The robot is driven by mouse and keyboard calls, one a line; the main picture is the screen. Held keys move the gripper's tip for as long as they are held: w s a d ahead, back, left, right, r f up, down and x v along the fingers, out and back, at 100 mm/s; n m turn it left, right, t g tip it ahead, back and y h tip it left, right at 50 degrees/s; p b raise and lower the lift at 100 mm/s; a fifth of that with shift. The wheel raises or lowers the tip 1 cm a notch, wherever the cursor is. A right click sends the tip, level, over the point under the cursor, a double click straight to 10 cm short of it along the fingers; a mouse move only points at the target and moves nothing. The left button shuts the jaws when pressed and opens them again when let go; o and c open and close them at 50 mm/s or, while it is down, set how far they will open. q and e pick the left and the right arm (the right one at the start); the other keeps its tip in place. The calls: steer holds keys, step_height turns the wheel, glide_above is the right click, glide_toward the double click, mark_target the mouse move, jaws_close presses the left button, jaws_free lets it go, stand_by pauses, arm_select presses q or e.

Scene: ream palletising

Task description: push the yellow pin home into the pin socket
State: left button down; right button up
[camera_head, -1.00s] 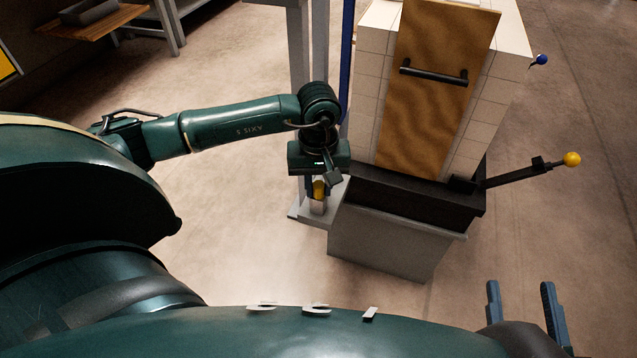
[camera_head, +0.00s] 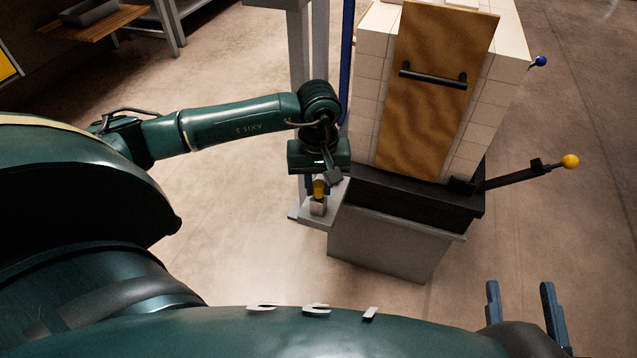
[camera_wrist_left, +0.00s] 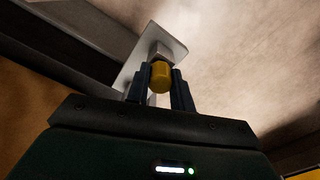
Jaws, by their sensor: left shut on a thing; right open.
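The yellow pin (camera_head: 319,188) is between the fingers of my left gripper (camera_head: 318,194), which is shut on it. It also shows in the left wrist view (camera_wrist_left: 161,76), gripped by the two blue fingers (camera_wrist_left: 160,88). The pin socket (camera_head: 317,208) is a small grey block on a light plate, directly below the pin. The block also shows beyond the pin in the left wrist view (camera_wrist_left: 159,50). I cannot tell how deep the pin sits in it. My right gripper (camera_head: 521,310) is open and empty at the bottom right.
A stack of white blocks (camera_head: 372,90) with a wooden board (camera_head: 430,120) and black handle stands on a dark and grey base (camera_head: 385,240). A black lever with a yellow knob (camera_head: 570,161) sticks out right. A grey post (camera_head: 299,60) stands behind my left wrist.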

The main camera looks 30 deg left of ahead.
mark_target(319, 184)
arm_select(q)
steer(key=shift+r+p, duration=1.5)
steer(key=shift+r, duration=0.9)
arm_select(e)
steer(key=shift+r, duration=1.55)
arm_select(q)
steer(key=shift+r+p, duration=1.2)
steer(key=shift+r, duration=0.8)
arm_select(e)
step_height(319, 184, up, 2)
steer(key=shift+r, duration=0.2)
